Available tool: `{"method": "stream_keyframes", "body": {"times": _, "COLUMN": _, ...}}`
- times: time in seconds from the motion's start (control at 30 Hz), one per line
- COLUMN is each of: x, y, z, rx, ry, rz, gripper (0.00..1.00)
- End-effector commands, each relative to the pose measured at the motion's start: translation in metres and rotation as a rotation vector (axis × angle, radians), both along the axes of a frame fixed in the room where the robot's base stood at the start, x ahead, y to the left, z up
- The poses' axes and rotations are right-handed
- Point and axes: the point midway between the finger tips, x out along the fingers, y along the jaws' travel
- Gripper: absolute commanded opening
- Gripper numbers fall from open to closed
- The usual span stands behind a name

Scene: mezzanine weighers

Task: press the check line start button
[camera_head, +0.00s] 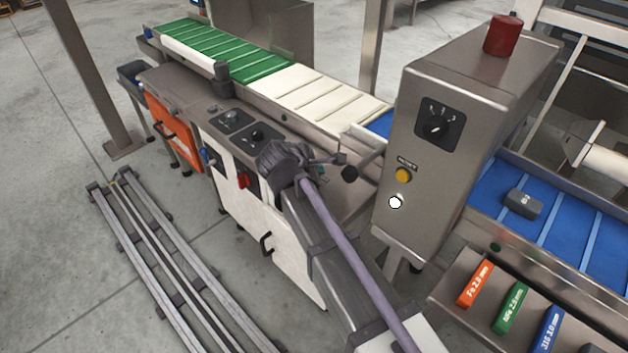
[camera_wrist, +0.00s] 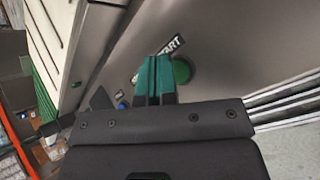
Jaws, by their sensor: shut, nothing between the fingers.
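The green start button (camera_wrist: 182,70) shows in the wrist view on a grey metal panel, just right of my fingertips. A dark label (camera_wrist: 172,47) reading START sits beside it. My gripper (camera_wrist: 153,76) is shut and empty, its teal fingers together and pointing at the panel by the button's left edge. The fingers partly cover the label, and I cannot tell whether they touch the panel or button. In the head view my arm reaches over the white-fronted machine, and the start button cannot be made out there.
A grey cabinet (camera_head: 450,150) with a dial, a yellow button (camera_head: 403,175) and a red beacon (camera_head: 503,36) stands right of my arm. The conveyor (camera_head: 312,92) runs behind. Orange, green and blue test pieces lie on a shelf at lower right. Floor rails (camera_head: 165,260) lie left.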

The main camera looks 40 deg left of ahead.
Motion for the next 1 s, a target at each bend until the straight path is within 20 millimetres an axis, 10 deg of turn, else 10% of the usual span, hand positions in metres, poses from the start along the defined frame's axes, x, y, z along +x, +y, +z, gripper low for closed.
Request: {"method": "stream_keyframes", "body": {"times": 1.0, "x": 0.0000, "y": 0.0000, "z": -0.0130, "rx": 0.000, "ry": 0.000, "rz": 0.000, "gripper": 0.00}}
